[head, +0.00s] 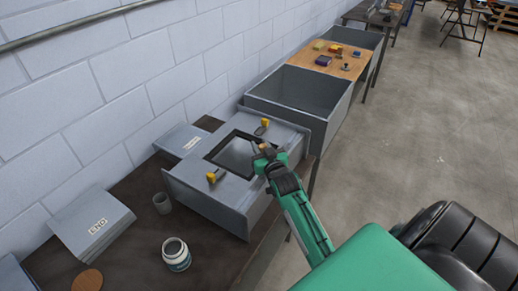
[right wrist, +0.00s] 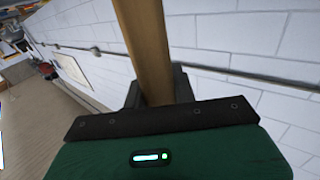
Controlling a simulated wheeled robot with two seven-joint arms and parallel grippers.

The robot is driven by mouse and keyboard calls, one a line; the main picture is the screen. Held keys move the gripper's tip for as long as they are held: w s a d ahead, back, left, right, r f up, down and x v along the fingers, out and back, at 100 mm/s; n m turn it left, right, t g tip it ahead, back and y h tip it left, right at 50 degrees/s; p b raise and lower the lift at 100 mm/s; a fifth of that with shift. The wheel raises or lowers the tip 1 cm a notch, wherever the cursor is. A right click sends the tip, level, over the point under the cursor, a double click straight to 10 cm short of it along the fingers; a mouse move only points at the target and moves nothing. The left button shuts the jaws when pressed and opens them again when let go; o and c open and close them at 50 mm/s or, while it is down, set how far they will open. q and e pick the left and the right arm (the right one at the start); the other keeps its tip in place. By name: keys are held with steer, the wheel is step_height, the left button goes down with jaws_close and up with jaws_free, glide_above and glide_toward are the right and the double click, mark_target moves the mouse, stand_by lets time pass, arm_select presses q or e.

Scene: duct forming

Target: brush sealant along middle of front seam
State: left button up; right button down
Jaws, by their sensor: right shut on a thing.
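My right gripper (head: 268,163) reaches in from the lower right in the head view, over the right part of a grey sheet-metal duct piece (head: 215,203) with a dark-edged square opening. It is shut on a wooden brush handle, which stands out large in the right wrist view (right wrist: 146,45). The brush's bristle end is not clear in either view, and I cannot tell whether it touches a seam. Two yellow-handled clamps (head: 215,175) (head: 263,126) sit on the duct beside the opening. An open white jar (head: 176,254) with a label stands on the dark table. My left gripper is not in view.
A large open grey bin (head: 305,92) and a wooden board (head: 343,60) with small items lie beyond. The wall runs along the left.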

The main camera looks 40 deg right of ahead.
steer(key=shift+w+d+f, duration=0.1)
steer(key=shift+w+d, duration=0.05)
steer(key=shift+d, duration=0.3)
steer(key=shift+w+d+f, duration=0.1)
steer(key=shift+w+d, duration=0.05)
steer(key=shift+d, duration=0.25)
steer(key=shift+w+d+r+b, duration=0.1)
steer(key=shift+w+d+b, duration=0.15)
steer(key=shift+d, duration=0.5)
steer(key=shift+w+d+r+b, duration=0.1)
steer(key=shift+w+d, duration=0.25)
steer(key=shift+d, duration=0.4)
steer(key=shift+w+d+r+b, duration=0.1)
steer(key=shift+w+d+b, duration=0.2)
steer(key=shift+d, duration=0.45)
steer(key=shift+w+d+b, duration=0.1)
steer(key=shift+w+d, duration=0.3)
steer(key=shift+d, duration=0.3)
